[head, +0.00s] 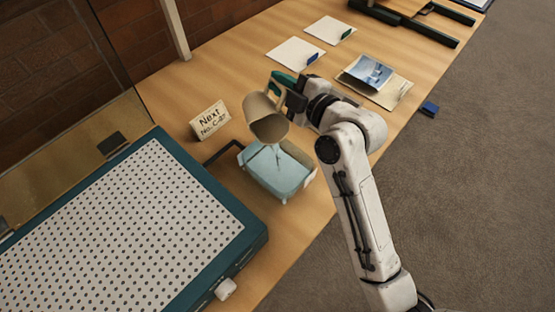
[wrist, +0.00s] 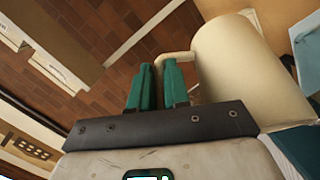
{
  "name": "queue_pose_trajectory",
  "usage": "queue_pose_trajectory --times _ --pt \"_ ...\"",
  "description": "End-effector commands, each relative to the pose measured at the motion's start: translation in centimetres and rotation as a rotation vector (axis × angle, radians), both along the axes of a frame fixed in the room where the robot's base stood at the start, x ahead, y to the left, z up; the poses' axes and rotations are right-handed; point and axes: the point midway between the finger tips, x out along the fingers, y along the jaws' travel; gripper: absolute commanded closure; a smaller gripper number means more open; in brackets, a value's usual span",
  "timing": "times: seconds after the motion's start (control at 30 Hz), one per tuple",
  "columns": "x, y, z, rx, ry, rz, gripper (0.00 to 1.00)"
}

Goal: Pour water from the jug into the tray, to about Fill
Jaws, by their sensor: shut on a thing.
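The cream jug (head: 262,107) is tilted over the tray, with its mouth turned down toward it. A thin pale stream appears to run from its lip into the tray (head: 309,179). My gripper (head: 283,84) is shut on the jug's handle, above and behind the tray. In the wrist view, its green fingers (wrist: 158,80) are at the handle and the jug's body (wrist: 248,70) is on the right. The jug's inside level is hidden.
A teal-framed perforated board (head: 130,225) fills the near left, close to the tray. A sign card (head: 209,120) stands behind the tray.

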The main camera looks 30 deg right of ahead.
Motion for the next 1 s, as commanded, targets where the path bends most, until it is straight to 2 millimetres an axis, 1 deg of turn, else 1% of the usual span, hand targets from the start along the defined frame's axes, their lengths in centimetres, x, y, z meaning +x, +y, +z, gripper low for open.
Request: queue_pose_trajectory --times 1.0 --pt "-1.7 0.3 -0.3 -0.004 -0.092 -0.004 1.00"
